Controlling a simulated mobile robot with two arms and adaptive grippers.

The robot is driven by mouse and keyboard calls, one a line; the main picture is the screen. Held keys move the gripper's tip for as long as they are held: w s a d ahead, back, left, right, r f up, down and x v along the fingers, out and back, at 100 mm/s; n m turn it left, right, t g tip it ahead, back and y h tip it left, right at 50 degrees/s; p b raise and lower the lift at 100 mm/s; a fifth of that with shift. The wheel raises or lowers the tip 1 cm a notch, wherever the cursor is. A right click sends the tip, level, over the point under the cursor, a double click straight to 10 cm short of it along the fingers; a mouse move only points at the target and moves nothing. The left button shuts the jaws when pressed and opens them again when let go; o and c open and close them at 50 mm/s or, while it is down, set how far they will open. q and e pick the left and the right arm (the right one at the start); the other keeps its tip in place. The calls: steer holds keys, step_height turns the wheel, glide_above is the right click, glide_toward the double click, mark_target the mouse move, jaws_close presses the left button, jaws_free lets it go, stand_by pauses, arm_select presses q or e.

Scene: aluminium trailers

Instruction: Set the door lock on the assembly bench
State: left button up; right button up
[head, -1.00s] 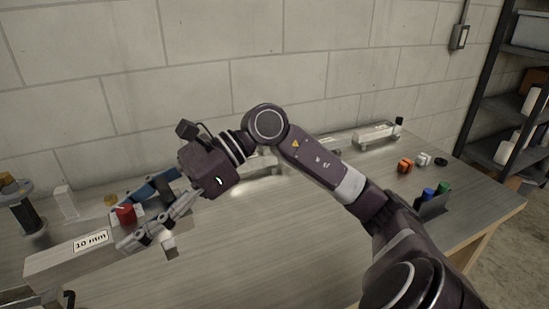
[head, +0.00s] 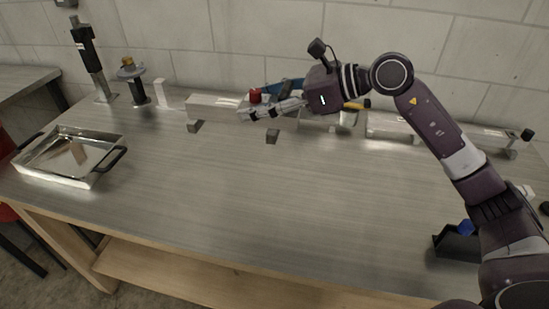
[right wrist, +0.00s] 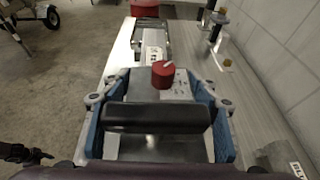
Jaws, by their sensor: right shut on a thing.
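My right gripper (head: 272,108) is over the back of the bench (head: 240,190), with its fingers shut on a silver metal piece that I take to be the door lock. In the right wrist view, the blue fingers of the gripper (right wrist: 158,112) stand on both sides of this piece. A dark rounded bar (right wrist: 155,118) crosses between them, and a red knob (right wrist: 163,74) stands just beyond. The red knob also shows in the head view (head: 255,95). Much of the held piece is hidden by the fingers. My left gripper is in neither current view.
A shiny tray (head: 32,172) with a black handle stands at the left end. A black post (head: 84,45), a round-topped stand (head: 135,85) and a white block (head: 161,92) stand at the back. A long metal unit (head: 405,125) lies at back right. The bench middle is clear.

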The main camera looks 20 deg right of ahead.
steer(key=f, duration=0.5)
steer(key=shift+w+a, duration=0.2)
steer(key=shift+w, duration=0.15)
step_height(320, 180, down, 14)
steer(key=shift+d+r+p, duration=0.1)
steer(key=shift+p, duration=0.6)
steer(key=shift+f, duration=0.45)
arm_select(q)
steer(key=shift+w+a+r, duration=0.15)
steer(key=shift+w+r, duration=0.15)
steer(key=shift+r, duration=0.4)
steer(key=shift+f, duration=0.1)
arm_select(e)
steer(key=o, duration=1.9)
steer(key=shift+f, duration=0.15)
